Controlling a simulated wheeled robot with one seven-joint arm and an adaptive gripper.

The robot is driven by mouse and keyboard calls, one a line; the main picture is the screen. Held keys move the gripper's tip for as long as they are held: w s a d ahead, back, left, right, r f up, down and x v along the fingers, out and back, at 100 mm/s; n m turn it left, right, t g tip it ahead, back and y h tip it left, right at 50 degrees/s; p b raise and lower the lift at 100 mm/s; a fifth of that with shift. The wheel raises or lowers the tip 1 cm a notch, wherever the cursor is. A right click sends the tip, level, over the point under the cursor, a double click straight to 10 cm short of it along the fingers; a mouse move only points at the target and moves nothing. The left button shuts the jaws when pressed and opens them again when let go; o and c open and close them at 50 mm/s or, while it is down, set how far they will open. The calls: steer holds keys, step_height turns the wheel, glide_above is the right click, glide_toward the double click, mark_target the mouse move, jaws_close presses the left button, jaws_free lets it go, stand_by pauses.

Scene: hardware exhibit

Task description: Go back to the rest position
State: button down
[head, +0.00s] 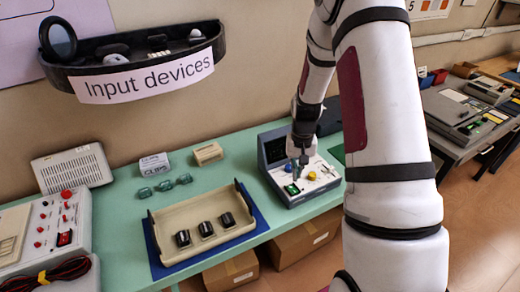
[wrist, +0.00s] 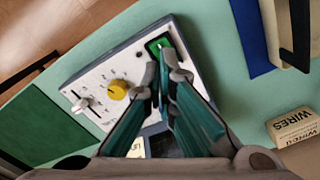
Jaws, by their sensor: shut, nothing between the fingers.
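My gripper (head: 303,160) is over the grey console (head: 284,187) on the green table in the head view. In the wrist view my gripper (wrist: 160,66) has its fingertips close together at the green-lit switch (wrist: 154,46) of the console's white panel (wrist: 92,72). Nothing shows between the fingers. I cannot tell whether the tips touch the switch. A yellow knob (wrist: 118,90) and a slider (wrist: 83,104) are on the same panel. My arm comes down from the top right of the head view and hides part of the table.
A beige tray (head: 155,236) with several black switches lies on a blue mat left of the console. Green clips (head: 165,186) and boxes stand behind it. An "Input devices" shelf (head: 140,75) juts from the wall. Cardboard boxes (head: 232,273) are under the table.

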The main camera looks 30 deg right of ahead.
steer(key=s+a+r+n+t, duration=0.15)
steer(key=a+r, duration=0.35)
steer(key=r, duration=0.6)
steer(key=s+a+r+n+t, duration=0.1)
steer(key=s+a+r, duration=0.3)
steer(key=r, duration=0.7)
steer(key=s+a+r+n+t, duration=0.1)
steer(key=s+a+r, duration=0.3)
steer(key=s, duration=0.3)
steer(key=s+a+r+n+t, duration=0.2)
steer(key=s+a+r, duration=0.3)
steer(key=s, duration=0.3)
steer(key=shift+v, duration=0.85)
steer(key=shift+w, duration=0.15)
